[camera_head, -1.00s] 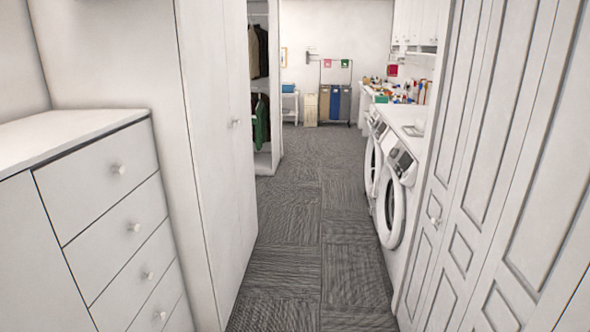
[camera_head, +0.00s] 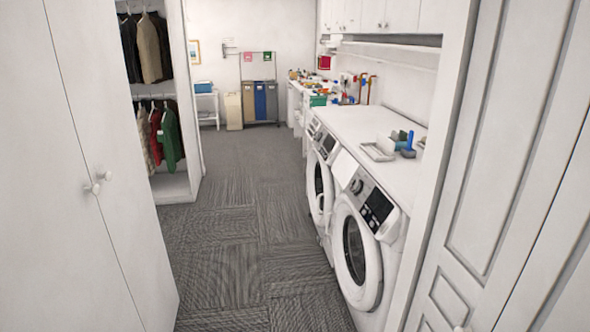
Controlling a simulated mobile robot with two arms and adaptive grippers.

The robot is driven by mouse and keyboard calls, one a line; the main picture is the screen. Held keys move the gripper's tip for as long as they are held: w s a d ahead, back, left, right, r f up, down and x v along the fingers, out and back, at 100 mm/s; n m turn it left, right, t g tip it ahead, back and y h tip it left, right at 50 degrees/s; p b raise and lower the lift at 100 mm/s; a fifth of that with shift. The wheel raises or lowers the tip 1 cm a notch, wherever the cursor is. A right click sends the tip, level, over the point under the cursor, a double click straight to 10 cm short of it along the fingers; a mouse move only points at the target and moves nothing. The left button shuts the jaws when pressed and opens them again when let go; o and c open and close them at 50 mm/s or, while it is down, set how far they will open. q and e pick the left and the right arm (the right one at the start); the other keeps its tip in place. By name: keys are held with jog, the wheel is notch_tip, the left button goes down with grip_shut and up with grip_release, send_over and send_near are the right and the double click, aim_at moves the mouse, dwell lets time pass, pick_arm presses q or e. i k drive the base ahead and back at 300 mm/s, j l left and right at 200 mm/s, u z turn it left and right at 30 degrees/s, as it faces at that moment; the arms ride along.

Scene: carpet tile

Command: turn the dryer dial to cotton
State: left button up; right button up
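Two white front-loading machines stand side by side along the right wall under a white counter. The nearer machine (camera_head: 395,262) has a round door (camera_head: 357,252) and a slanted panel with a dark display (camera_head: 378,208) and a small round knob (camera_head: 357,186). The farther machine (camera_head: 313,159) has a similar door and panel, partly hidden by the nearer one. I cannot tell which is the dryer, and dial markings are too small to read. Neither of my grippers is in view.
A white cabinet (camera_head: 75,190) borders the aisle on the left, with an open wardrobe (camera_head: 178,186) beyond. A panelled door (camera_head: 490,150) is close on the right. The carpeted aisle (camera_head: 235,235) is clear. Sorting bins (camera_head: 260,103) stand at the far wall.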

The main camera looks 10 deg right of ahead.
aim_at(355, 186)
jog(key=i+j+z, duration=0.1)
jog(key=i+z, duration=0.15)
jog(key=i, duration=0.35)
jog(key=i+j+z, duration=0.2)
jog(key=i, duration=0.4)
